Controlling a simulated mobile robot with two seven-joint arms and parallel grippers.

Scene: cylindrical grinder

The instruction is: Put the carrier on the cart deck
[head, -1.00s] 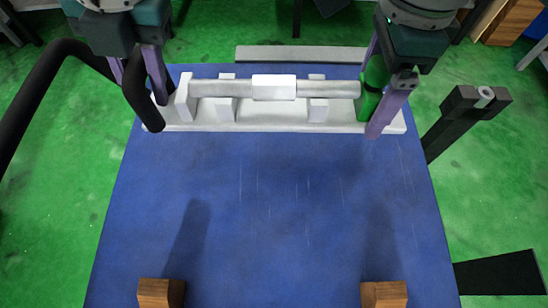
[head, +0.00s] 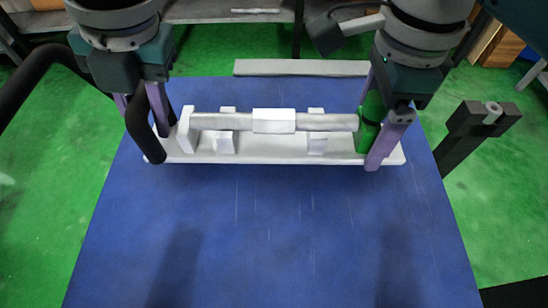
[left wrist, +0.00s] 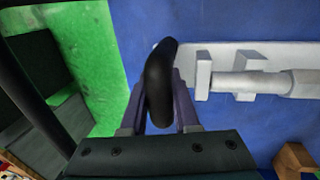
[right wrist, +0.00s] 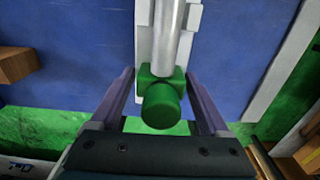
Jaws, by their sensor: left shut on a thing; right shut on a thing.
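The carrier is a long white tray (head: 280,158) with upright supports and a grey shaft (head: 330,122) lying across them, a white block at its middle. It is level over the far part of the blue deck (head: 270,220); I cannot tell whether it touches. My left gripper (head: 152,130) is shut on the black loop handle (left wrist: 158,80) at the carrier's left end. My right gripper (head: 378,135) is shut on the green handle (right wrist: 160,104) at its right end. The carrier's underside is hidden.
A grey bar (head: 300,68) lies beyond the deck's far edge. A dark post with a forked top (head: 482,118) stands to the right. A black bent tube (head: 30,75) runs along the left. The deck's near part is clear.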

